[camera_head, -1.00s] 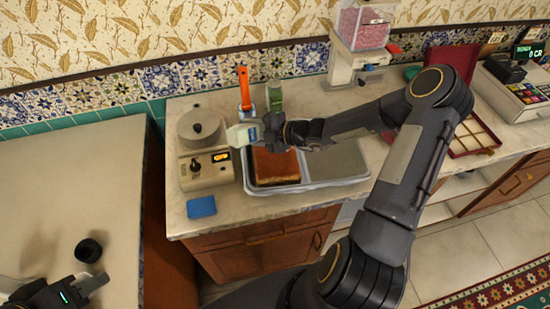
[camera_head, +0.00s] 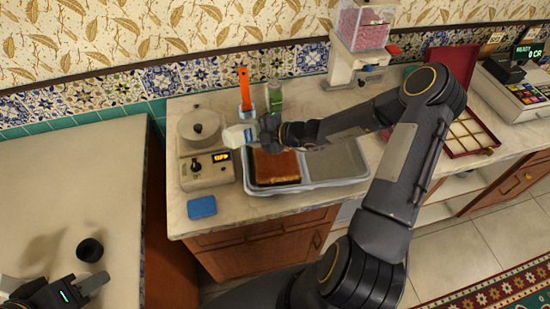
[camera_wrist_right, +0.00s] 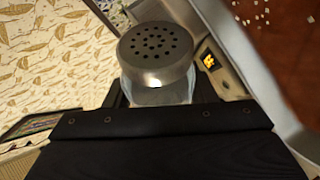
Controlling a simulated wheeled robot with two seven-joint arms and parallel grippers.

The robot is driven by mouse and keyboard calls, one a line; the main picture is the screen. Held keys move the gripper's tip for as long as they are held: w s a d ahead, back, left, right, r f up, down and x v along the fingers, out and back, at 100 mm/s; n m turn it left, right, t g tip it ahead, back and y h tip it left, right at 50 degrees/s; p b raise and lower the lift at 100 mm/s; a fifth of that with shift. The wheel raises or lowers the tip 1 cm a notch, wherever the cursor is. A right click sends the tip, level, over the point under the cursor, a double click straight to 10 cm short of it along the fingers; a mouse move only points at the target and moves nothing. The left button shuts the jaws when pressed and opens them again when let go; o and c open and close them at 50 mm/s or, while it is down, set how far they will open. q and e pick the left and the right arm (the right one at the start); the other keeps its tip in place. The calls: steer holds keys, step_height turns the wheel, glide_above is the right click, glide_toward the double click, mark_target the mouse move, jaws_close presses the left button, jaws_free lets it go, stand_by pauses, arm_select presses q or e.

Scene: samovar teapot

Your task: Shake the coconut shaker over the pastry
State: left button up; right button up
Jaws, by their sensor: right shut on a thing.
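The coconut shaker (camera_head: 239,136) is a pale container with a blue mark. My right gripper (camera_head: 258,133) is shut on it and holds it tilted in the air, near the left end of the tray. In the right wrist view its perforated metal cap (camera_wrist_right: 156,52) faces the camera. The brown pastry (camera_head: 277,166) lies in the left part of the metal tray (camera_head: 340,182), below and right of the shaker. In the wrist view the pastry (camera_wrist_right: 290,55) shows white flakes on top. My left gripper (camera_head: 55,284) is open and empty over the left counter.
An orange-handled tool (camera_head: 244,90) and a green-labelled bottle (camera_head: 274,96) stand behind. A blue block (camera_head: 202,207) lies in front; a small black cup (camera_head: 89,250) stands on the left counter.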

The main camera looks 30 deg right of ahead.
steer(key=shift+r, duration=0.1)
steer(key=shift+s, duration=0.25)
steer(key=s, duration=0.1)
steer(key=s+d+p, duration=0.1)
steer(key=s, duration=0.2)
steer(key=shift+s+d, duration=0.25)
steer(key=shift+s, duration=0.15)
steer(key=shift+s+d, duration=0.3)
steer(key=shift+s, duration=0.75)
steer(key=shift+s+d, duration=0.25)
steer(key=shift+s, duration=0.8)
steer(key=shift+s+d, duration=0.3)
steer(key=shift+s, duration=0.75)
